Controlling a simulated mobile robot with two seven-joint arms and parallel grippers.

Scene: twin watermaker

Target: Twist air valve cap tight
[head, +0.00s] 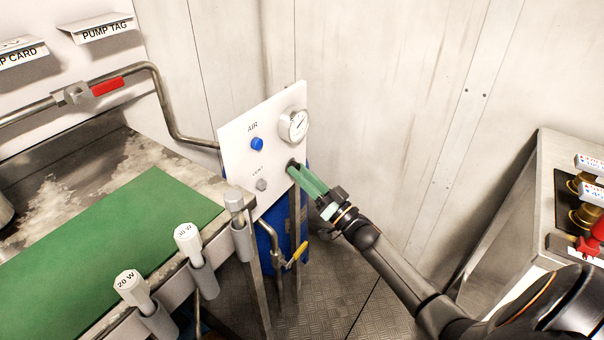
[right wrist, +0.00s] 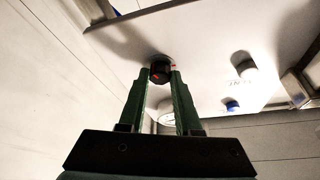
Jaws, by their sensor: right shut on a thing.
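A white panel (head: 235,140) stands upright and carries a blue round cap (head: 257,143) under the label AIR. A small grey knob (head: 262,184) sits below it. My right gripper (head: 293,167) reaches the panel's right side, below the gauge. In the right wrist view its green fingers (right wrist: 161,78) are shut on a dark knob (right wrist: 160,66) with a red mark, which stands on the panel. In the head view the fingers largely hide this knob. The blue cap also shows in the right wrist view (right wrist: 232,105), apart from the fingers. My left gripper is not in view.
A pressure gauge (head: 294,126) sits at the panel's upper right. A blue tank (head: 268,240) and a yellow-handled valve (head: 299,252) are below. A bench with a green mat (head: 110,240) is left. A cabinet (head: 548,190) with brass fittings stands right.

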